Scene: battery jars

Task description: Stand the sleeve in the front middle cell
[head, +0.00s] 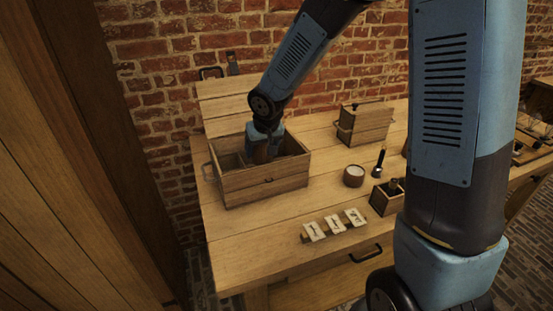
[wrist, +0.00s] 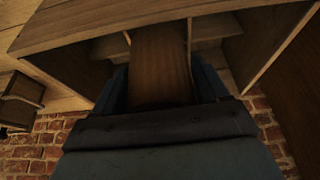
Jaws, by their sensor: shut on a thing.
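The sleeve (wrist: 160,62) is a brown wooden piece, seen in the wrist view between the fingers of my gripper (wrist: 160,85), which is shut on it. In the head view my gripper (head: 264,150) reaches down into the open wooden box (head: 265,182), and a brown part of the sleeve (head: 262,155) shows below the wrist. Thin dividers split the box into cells. In the wrist view the sleeve stands between two dividers (wrist: 189,40), with dark cells on either side. The box's front wall hides the sleeve's lower end in the head view, so I cannot tell whether it touches the floor.
On the bench (head: 245,245), right of the box, stand a closed wooden box (head: 365,124), a round cup (head: 353,176), a dark-handled tool (head: 379,162) and a small dark box (head: 386,198). Pale cards (head: 334,224) lie in front. A brick wall is behind.

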